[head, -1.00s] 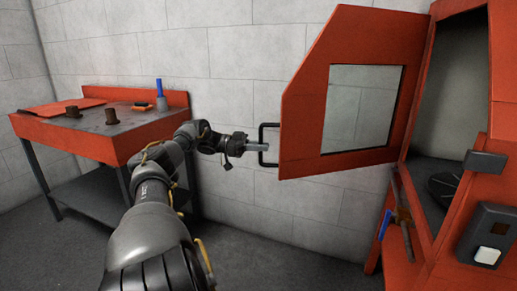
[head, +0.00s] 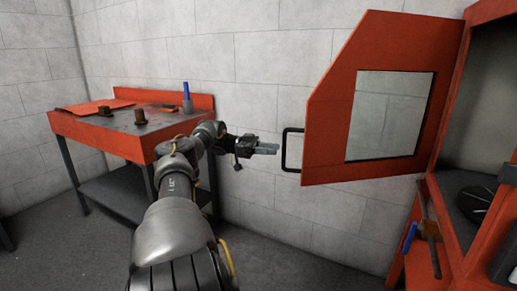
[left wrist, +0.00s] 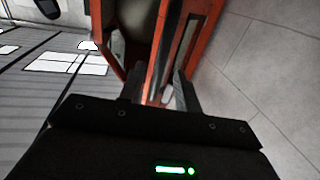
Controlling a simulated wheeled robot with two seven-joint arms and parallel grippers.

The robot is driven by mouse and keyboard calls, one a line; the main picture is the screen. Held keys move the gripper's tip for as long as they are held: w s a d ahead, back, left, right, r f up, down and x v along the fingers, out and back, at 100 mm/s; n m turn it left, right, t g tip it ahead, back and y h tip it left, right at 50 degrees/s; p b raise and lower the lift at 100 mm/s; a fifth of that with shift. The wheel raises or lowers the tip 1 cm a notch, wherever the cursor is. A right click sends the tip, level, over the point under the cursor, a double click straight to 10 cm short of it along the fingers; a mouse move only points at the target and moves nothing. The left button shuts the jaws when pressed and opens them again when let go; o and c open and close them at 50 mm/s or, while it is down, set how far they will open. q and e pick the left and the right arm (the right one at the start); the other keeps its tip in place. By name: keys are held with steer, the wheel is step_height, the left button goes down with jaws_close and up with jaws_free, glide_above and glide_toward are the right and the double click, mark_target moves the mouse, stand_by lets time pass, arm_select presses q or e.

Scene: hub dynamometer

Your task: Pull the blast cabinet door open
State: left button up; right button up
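The orange blast cabinet door (head: 335,125), with a framed window, stands swung wide open to the left of the cabinet (head: 448,215) in the head view. Its black bar handle (head: 287,150) is on its free left edge. Orange cabinet or door parts (left wrist: 205,25) show beyond the fingers. My right gripper is out of view.
An orange workbench (head: 110,140) with brown cylinders and a blue-handled tool (head: 186,92) stands at the left. A dark round object (head: 475,200) is inside the cabinet. A blue-handled tool (head: 409,237) hangs below the opening. Floor between bench and cabinet looks clear.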

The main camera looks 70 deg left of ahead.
arm_select(q)
steer(key=shift+v, duration=2.85)
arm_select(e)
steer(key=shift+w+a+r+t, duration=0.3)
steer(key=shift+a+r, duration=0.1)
